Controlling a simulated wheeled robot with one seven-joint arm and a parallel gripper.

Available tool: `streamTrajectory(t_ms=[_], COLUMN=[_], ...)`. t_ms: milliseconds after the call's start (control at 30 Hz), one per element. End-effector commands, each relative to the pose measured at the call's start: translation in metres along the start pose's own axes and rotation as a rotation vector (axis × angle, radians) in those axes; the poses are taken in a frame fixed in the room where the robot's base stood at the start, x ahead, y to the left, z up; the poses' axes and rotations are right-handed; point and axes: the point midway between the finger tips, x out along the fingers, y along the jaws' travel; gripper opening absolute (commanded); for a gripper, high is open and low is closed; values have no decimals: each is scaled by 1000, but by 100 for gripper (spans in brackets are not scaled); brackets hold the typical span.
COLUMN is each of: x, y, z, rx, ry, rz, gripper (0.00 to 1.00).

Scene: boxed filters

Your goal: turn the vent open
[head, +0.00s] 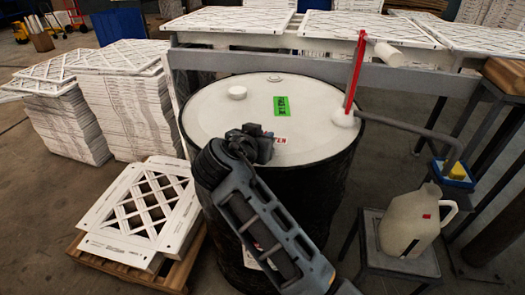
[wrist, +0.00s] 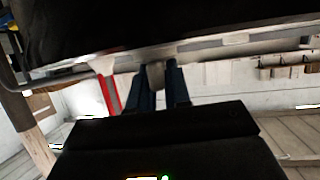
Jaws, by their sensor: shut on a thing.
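A black drum (head: 312,200) with a white lid (head: 215,115) stands mid-picture in the head view. My gripper (head: 262,147) is over the near part of the lid, and its body hides what is between its fingers there. In the wrist view, which looks upside down, my gripper's two dark fingers (wrist: 163,85) are shut on a small grey piece at the lid, apparently the vent (wrist: 155,75). Whether the vent is turned open cannot be told.
A red pump (head: 356,70) rises from the lid's right side, with a pipe leading to a blue-and-yellow piece (head: 457,170). A white cap (head: 237,92) and green label (head: 281,106) are on the lid. A jug (head: 408,222) stands right; boxed filters (head: 125,105) stand left.

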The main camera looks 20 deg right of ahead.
Motion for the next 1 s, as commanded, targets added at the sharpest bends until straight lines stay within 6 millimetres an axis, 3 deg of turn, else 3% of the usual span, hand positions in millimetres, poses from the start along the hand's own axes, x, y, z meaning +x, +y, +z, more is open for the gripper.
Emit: streamTrajectory(t_ms=[500, 1000], x=[2, 1], y=[-2, 0], z=[4, 2], rx=[169, 237], ry=[-2, -3], rz=[412, 582], gripper=[0, 0])
